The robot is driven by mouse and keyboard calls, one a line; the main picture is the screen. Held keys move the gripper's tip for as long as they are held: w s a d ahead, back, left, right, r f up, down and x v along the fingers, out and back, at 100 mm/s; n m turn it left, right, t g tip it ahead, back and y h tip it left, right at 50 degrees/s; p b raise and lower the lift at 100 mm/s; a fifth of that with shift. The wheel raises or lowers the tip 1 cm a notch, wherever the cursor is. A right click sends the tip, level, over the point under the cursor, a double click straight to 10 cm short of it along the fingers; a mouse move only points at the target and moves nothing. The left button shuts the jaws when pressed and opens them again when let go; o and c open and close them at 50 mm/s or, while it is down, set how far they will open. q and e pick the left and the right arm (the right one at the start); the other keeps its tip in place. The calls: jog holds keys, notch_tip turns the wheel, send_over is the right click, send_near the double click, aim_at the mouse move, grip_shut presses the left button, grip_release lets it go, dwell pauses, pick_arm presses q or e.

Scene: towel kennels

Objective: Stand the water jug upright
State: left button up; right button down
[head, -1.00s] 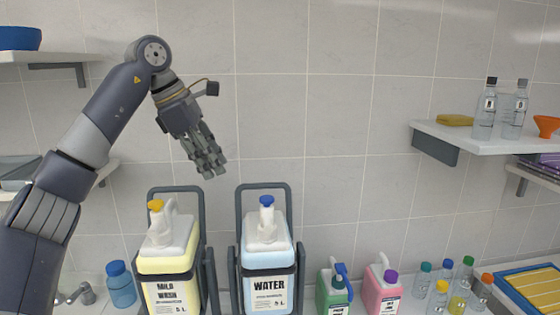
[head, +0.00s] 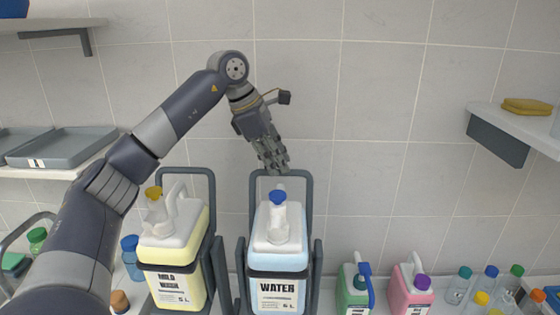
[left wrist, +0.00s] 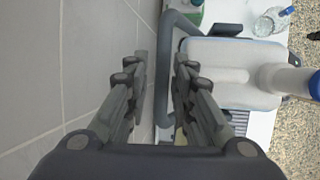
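The water jug (head: 278,262) is a pale blue and white canister with a blue cap and a "WATER" label, held in a dark grey tilting frame (head: 308,195) with a looped bar behind it. Its exact tilt is hard to judge. My left gripper (head: 276,168) points down at the top of that loop, behind the jug. In the left wrist view my left gripper (left wrist: 162,62) has its fingers apart, with the grey bar near and partly between them. The white jug (left wrist: 228,75) lies right of the fingers there. My right gripper is not in view.
A mild wash jug (head: 172,255) stands in a similar frame to the left. A green bottle (head: 355,290) and a pink bottle (head: 408,290) stand to the right, with several small bottles beyond. Shelves flank the tiled wall; a grey tray (head: 62,148) sits left.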

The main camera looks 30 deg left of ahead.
pick_arm(q)
jog(key=shift+w+d+f, duration=0.15)
jog(key=shift+w+f, duration=0.1)
jog(key=shift+f, duration=0.15)
jog(key=shift+d+f, duration=0.1)
jog(key=shift+f, duration=0.1)
jog(key=shift+s+f, duration=0.1)
jog(key=shift+s, duration=0.15)
jog(key=shift+w, duration=0.1)
jog(key=shift+c, duration=0.3)
jog(key=shift+w, duration=0.1)
grip_shut()
